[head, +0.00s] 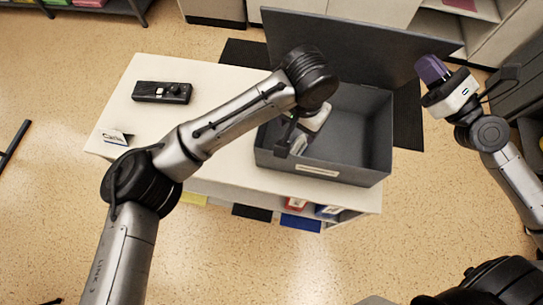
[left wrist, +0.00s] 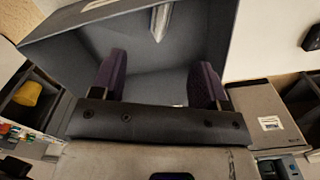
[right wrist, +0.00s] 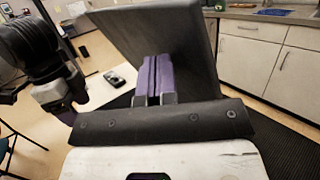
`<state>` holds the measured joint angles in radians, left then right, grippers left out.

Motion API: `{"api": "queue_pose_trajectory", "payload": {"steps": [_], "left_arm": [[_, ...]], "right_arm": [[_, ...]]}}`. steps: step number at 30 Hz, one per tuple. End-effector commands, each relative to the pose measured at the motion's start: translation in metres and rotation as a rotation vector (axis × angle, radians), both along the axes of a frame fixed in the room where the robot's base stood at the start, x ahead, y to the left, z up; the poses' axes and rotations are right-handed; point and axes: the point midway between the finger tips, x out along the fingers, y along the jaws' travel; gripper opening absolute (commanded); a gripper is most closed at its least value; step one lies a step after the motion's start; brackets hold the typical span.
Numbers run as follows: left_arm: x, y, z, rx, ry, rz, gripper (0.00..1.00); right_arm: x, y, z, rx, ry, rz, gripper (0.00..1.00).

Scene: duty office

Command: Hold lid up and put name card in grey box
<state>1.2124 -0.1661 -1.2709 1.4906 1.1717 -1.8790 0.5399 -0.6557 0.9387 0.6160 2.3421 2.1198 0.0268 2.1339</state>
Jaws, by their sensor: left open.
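The grey box (head: 379,150) stands on the white table with its lid (head: 350,45) raised. My left gripper (left wrist: 158,72) is open inside the box, its purple fingers apart with nothing between them; my arm partly hides it in the head view. A pale, folded, card-like piece (left wrist: 161,22) shows inside the box beyond the fingers, apart from them; it looks like a name card. A small white tent-shaped card (head: 116,136) stands at the table's left edge. My right gripper (head: 430,68) is at the lid's right end, its fingers (right wrist: 154,78) together against or close to the lid.
A black device (head: 162,92) lies on the white tabletop (head: 210,85), left of the box. A dark mat (head: 408,120) lies under and behind the table. Cabinets stand at the back. Shelves with coloured binders (head: 297,203) are below the tabletop.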

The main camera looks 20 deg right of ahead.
Motion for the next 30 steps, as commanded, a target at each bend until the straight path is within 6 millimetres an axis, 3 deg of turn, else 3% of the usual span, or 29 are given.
{"api": "queue_pose_trajectory", "payload": {"steps": [30], "left_arm": [[-0.073,0.066,0.000,-0.001,-0.001,0.000,0.68]], "right_arm": [[0.000,0.000,0.000,0.000,0.000,0.000,0.00]]}}
